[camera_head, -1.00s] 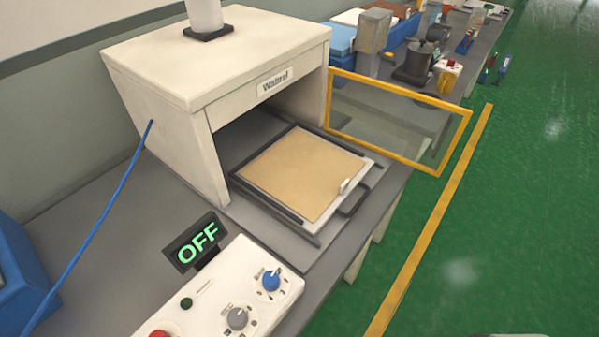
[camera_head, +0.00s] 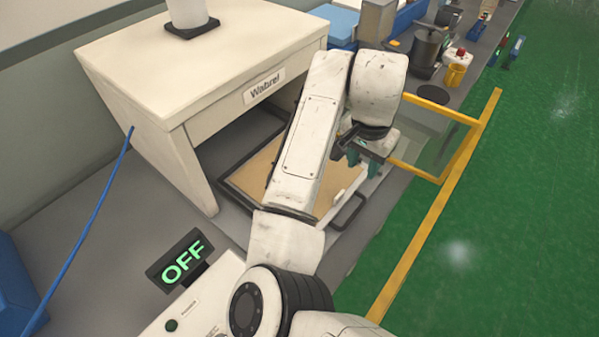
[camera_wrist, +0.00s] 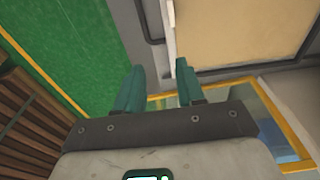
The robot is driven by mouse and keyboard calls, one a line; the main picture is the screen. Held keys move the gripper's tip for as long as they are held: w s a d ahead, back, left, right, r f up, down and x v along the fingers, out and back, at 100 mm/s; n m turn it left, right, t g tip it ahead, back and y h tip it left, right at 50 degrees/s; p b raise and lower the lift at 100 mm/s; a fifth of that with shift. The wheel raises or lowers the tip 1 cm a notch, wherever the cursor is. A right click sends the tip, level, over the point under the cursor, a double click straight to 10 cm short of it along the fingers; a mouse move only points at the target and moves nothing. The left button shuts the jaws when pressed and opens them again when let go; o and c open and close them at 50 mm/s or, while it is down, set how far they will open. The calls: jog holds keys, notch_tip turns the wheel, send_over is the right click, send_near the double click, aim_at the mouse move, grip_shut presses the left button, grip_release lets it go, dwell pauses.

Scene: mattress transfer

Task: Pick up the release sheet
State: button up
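The tan release sheet (camera_head: 253,172) lies flat on the pulled-out tray (camera_head: 349,211) at the front of the press. A small white tab (camera_head: 340,196) shows at its near right edge. My arm hides much of the sheet in the head view. In the wrist view the sheet (camera_wrist: 240,30) fills the upper right. My gripper (camera_head: 362,153) is above the tray's right side, apart from the sheet. Its two green fingers (camera_wrist: 160,70) are spread with nothing between them.
The cream press (camera_head: 190,80) stands open behind the tray. Its yellow-framed door (camera_head: 467,152) is swung out to the right, close to my gripper. A control box (camera_head: 185,305) with an OFF display (camera_head: 181,260) is in front.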

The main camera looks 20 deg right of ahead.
jog(key=a, duration=0.4)
jog(key=y, duration=0.1)
send_over(338, 196)
jog(key=shift+g, duration=0.3)
jog(key=f, duration=0.4)
jog(key=shift+w+a+f+p, duration=0.2)
jog(key=shift+w+a+p, duration=0.1)
jog(key=shift+p, duration=0.1)
jog(key=shift+s+d+f+p, duration=0.15)
jog(key=shift+f+p, duration=0.25)
jog(key=shift+f, duration=1)
jog(key=shift+s+d+f+p, duration=0.15)
jog(key=shift+f+p, duration=0.2)
jog(key=shift+f, duration=1)
grip_shut()
